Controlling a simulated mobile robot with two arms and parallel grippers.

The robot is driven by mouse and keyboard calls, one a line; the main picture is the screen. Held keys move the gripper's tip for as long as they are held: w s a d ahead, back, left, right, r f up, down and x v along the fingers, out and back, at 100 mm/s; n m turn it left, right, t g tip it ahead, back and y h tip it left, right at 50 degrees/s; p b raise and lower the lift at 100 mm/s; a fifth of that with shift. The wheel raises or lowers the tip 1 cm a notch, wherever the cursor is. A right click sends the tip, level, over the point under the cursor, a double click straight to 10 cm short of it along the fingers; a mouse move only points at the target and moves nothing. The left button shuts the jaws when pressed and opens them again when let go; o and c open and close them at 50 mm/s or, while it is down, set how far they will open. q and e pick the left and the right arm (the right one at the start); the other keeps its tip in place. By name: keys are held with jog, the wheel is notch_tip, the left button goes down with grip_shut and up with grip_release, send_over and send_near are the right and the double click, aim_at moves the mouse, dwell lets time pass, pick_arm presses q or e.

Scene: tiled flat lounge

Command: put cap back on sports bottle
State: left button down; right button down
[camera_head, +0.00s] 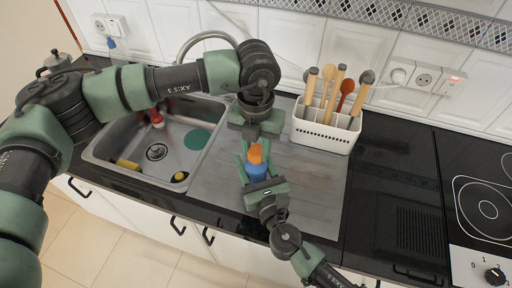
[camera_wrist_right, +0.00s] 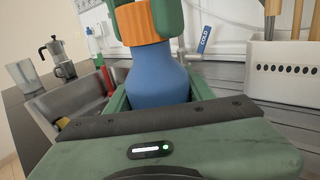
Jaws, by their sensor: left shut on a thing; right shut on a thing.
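A blue sports bottle (camera_head: 257,172) stands upright over the ribbed drainboard. An orange cap (camera_head: 255,153) is at its top, and I cannot tell whether it is seated. My left gripper (camera_head: 254,146) comes from above and is shut on the cap, partly hiding it. My right gripper (camera_head: 256,176) comes from the front and is shut on the bottle's body. In the right wrist view the blue bottle (camera_wrist_right: 157,82) is between my right fingers. The orange cap (camera_wrist_right: 137,24) sits directly above the bottle's shoulder there, with my left fingers around it.
A white utensil holder (camera_head: 324,132) with several wooden-handled tools stands right of the bottle. The steel sink (camera_head: 112,144) at left holds a red item, a teal disc and yellow items. The black hob (camera_head: 484,200) is far right.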

pick_arm(q)
jog(key=m, duration=0.8)
jog(key=shift+m, duration=0.4)
jog(key=m, duration=0.9)
jog(key=c, duration=1.1)
grip_release()
jog(key=shift+o, duration=0.2)
